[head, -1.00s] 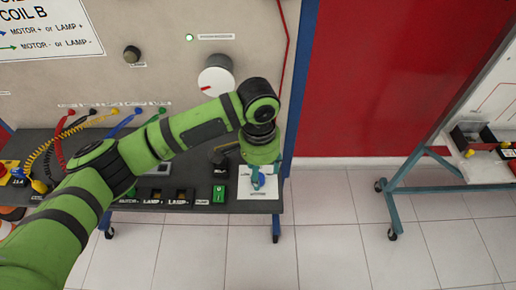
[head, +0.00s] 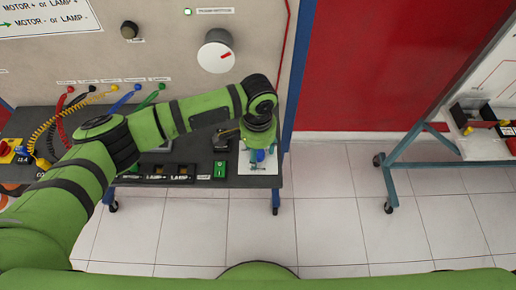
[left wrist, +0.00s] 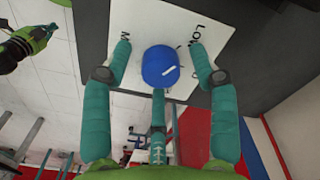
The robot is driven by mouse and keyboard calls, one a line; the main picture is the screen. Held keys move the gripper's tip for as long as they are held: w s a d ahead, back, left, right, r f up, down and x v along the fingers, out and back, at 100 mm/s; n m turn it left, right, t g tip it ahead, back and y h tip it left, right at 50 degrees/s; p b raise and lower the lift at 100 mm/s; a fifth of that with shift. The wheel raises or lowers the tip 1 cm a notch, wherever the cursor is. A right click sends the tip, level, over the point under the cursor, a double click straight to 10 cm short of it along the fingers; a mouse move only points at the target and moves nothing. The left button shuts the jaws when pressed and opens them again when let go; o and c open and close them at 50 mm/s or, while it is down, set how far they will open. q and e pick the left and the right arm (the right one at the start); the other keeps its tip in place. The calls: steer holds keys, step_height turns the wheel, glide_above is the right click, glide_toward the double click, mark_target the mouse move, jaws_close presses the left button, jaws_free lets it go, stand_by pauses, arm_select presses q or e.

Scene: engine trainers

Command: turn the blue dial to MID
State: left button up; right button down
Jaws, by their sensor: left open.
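The blue dial (left wrist: 160,67) sits on a white card (left wrist: 190,20) at the right end of the trainer's table. In the head view, the left gripper (head: 258,159) hides part of the dial (head: 260,155).
A large white knob (head: 216,51) with a red mark is on the upright panel. A green switch (head: 219,170) and black terminal blocks stand left of the card. Coloured cables (head: 128,98) lie farther left. Another bench (head: 480,147) stands at the right, across open floor.

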arm_select(q)
steer(key=c, duration=1.1)
steer(key=shift+c, duration=0.3)
steer(key=shift+m+p, duration=0.65)
steer(key=shift+m, duration=0.35)
steer(key=m+p, duration=0.1)
steer(key=m, duration=0.1)
steer(key=shift+m, duration=0.3)
steer(key=m+p, duration=0.1)
steer(key=m, duration=0.2)
steer(key=shift+m, duration=1.9)
arm_select(e)
steer(key=shift+s+d+r, duration=0.1)
steer(key=shift+s+r, duration=0.2)
steer(key=shift+r, duration=0.3)
steer(key=shift+s+d+r, duration=0.1)
steer(key=shift+s+r, duration=0.25)
steer(key=shift+r, duration=0.25)
steer(key=shift+s+r, duration=0.3)
steer(key=shift+r, duration=0.3)
arm_select(q)
steer(key=shift+m, duration=0.3)
